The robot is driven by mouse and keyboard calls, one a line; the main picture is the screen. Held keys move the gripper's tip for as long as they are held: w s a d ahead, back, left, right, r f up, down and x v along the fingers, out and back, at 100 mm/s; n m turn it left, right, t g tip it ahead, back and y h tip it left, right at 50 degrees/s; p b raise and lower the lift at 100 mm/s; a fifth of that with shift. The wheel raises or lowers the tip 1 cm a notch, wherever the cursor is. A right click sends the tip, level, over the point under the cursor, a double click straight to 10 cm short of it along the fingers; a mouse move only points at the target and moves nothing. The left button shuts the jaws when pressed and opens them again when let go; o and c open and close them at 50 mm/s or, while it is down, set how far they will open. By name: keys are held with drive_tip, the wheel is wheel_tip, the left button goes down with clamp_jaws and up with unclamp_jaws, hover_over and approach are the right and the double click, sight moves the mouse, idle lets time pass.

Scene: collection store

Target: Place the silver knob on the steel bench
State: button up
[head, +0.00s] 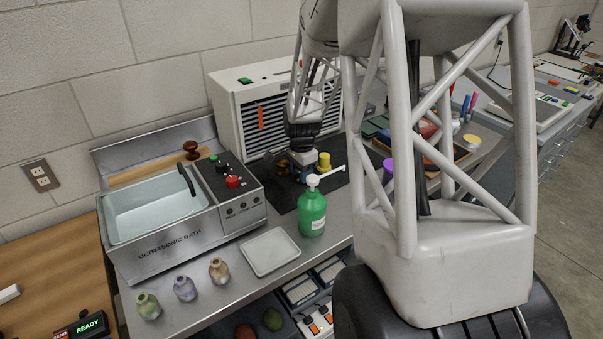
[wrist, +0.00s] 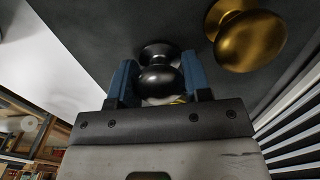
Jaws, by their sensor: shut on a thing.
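The silver knob (wrist: 158,78) shows in the wrist view between the two blue fingers of my gripper (wrist: 160,88), which is shut on it. It looks dark and shiny, with a round head and a flared base. The dark mat lies behind it; I cannot tell whether the base touches it. In the head view my gripper (head: 303,172) is low over the black mat (head: 284,199), and the silver knob is not clearly seen there. A brass knob (wrist: 243,36) is close beside it in the wrist view. The steel bench (head: 207,312) runs under everything.
A green pump bottle (head: 312,213) stands in front of my gripper, with a yellow item (head: 324,160) nearby. The ultrasonic bath (head: 170,238) is left, a white louvred cabinet (head: 235,113) behind. A pale tray (head: 270,252) and small vases (head: 185,289) occupy the front, with bare steel between.

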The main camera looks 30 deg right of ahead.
wheel_tip(320, 180, up, 10)
drive_tip(key=shift+f, duration=0.1)
idle(0.5)
idle(0.8)
drive_tip(key=shift+w+a+r+n, duration=0.3)
drive_tip(key=shift+w+r+n, duration=0.1)
drive_tip(key=shift+w+r, duration=0.05)
drive_tip(key=w+a+r+n, duration=1.4)
drive_tip(key=a+r, duration=0.1)
drive_tip(key=r, duration=0.2)
drive_tip(key=w+a+f+n, duration=0.3)
drive_tip(key=w+a+f, duration=0.8)
drive_tip(key=f, duration=0.2)
drive_tip(key=shift+w+a, duration=0.25)
drive_tip(key=shift+w, duration=0.1)
drive_tip(key=shift+r, duration=0.2)
